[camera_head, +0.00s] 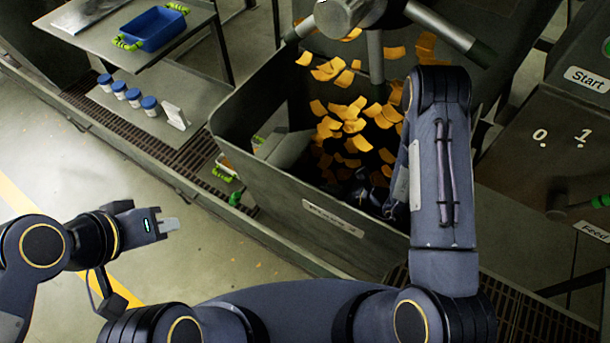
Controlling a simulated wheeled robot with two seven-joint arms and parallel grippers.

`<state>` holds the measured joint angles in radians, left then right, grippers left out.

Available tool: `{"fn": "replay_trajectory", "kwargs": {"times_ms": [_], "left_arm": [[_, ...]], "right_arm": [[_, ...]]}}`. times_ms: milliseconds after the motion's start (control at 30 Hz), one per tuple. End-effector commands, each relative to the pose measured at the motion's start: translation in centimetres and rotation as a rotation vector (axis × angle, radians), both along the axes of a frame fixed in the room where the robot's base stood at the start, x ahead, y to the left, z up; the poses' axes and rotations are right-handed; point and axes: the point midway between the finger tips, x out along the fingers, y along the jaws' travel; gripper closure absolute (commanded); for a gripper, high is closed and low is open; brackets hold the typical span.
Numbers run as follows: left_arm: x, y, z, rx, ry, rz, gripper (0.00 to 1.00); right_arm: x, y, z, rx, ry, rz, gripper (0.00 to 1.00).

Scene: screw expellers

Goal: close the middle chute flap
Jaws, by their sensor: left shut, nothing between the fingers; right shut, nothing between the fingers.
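A large grey bin of an expeller (265,205) fills the middle, with a label plate (333,218) on its front wall that I cannot read clearly. A pale grey slanted panel (288,148) shows inside its left end; I cannot tell whether it is the middle chute flap. My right arm reaches over the front wall into the bin. My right gripper (366,192) is low inside, dark and partly hidden by my own arm, apparently shut and empty. My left gripper (169,226) is shut and empty, over the floor left of the bin.
Orange flat pieces (350,125) are scattered in the bin, beneath a grey shaft with arms (375,50). A table with a blue crate (150,28) and several blue-lidded jars (134,97) stand at upper left. A control panel with a Start label (588,79) is at right.

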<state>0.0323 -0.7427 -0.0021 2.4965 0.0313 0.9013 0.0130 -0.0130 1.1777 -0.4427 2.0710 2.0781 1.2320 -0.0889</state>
Motion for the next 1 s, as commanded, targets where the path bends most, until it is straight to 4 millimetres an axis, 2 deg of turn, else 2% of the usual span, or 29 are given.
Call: {"fn": "replay_trajectory", "kwargs": {"times_ms": [167, 500, 567, 700, 1000], "left_arm": [[0.0, 0.0, -0.6, 0.000, 0.000, 0.000, 1.00], [0.0, 0.0, -1.9, 0.000, 0.000, 0.000, 1.00], [0.0, 0.0, -0.2, 0.000, 0.001, 0.000, 1.00], [0.0, 0.0, 1.3, 0.000, -0.001, 0.000, 1.00], [0.0, 0.0, 1.8, 0.000, 0.000, 0.000, 1.00]], "right_arm": [[1.2, 1.9, -1.3, -0.001, -0.001, 0.006, 1.00], [5.0, 7.2, -4.5, -0.001, -0.003, 0.008, 1.00], [5.5, 7.7, -2.7, -0.002, -0.004, 0.007, 1.00], [6.1, 8.6, -1.5, -0.002, -0.002, 0.006, 1.00], [6.6, 9.1, -1.1, -0.002, -0.001, 0.003, 1.00]]}}
